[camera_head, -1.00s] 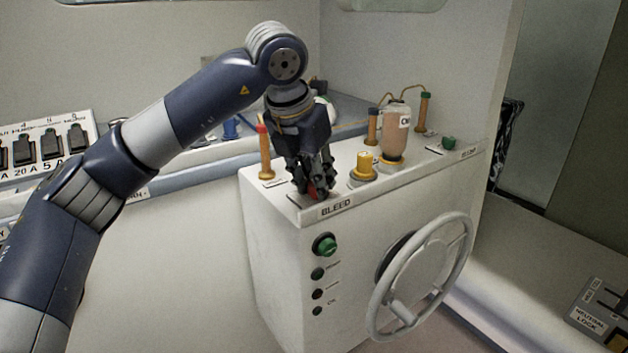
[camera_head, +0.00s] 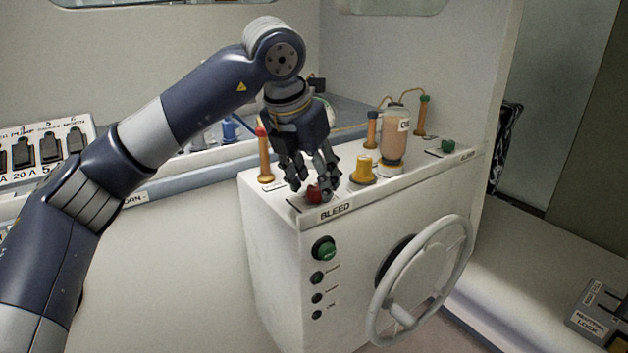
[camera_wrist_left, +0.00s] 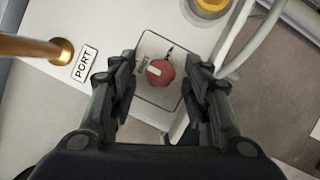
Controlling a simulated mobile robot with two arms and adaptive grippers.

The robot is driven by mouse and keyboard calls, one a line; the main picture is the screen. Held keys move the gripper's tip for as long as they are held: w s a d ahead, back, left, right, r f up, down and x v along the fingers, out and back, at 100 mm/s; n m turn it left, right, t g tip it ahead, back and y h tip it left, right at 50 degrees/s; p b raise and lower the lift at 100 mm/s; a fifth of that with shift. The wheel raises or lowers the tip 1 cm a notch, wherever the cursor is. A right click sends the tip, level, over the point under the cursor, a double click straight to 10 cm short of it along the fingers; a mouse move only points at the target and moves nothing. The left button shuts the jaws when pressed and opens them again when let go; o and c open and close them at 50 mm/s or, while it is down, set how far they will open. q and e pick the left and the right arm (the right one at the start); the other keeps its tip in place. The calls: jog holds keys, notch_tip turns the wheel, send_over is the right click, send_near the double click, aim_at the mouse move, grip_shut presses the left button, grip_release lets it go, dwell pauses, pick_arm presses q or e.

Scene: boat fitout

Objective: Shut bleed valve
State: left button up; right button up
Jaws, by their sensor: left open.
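The bleed valve is a red knob (camera_head: 314,194) on a plate behind the BLEED label (camera_head: 335,210), on the top front edge of the white console. My left gripper (camera_head: 312,186) points down over it with its fingers spread to either side. In the left wrist view the red knob (camera_wrist_left: 160,73) sits between the two open fingers (camera_wrist_left: 160,92), with a gap on each side. Small print on the plate is partly hidden. My right gripper is not in view.
A red-topped brass post (camera_head: 264,155) stands left of the gripper. A yellow knob (camera_head: 363,170) and a clear bottle (camera_head: 393,142) stand to the right. A white steering wheel (camera_head: 421,279) juts from the console front. Green buttons (camera_head: 324,249) sit below the label.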

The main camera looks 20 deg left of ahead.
pick_arm(q)
jog(key=v, duration=1.1)
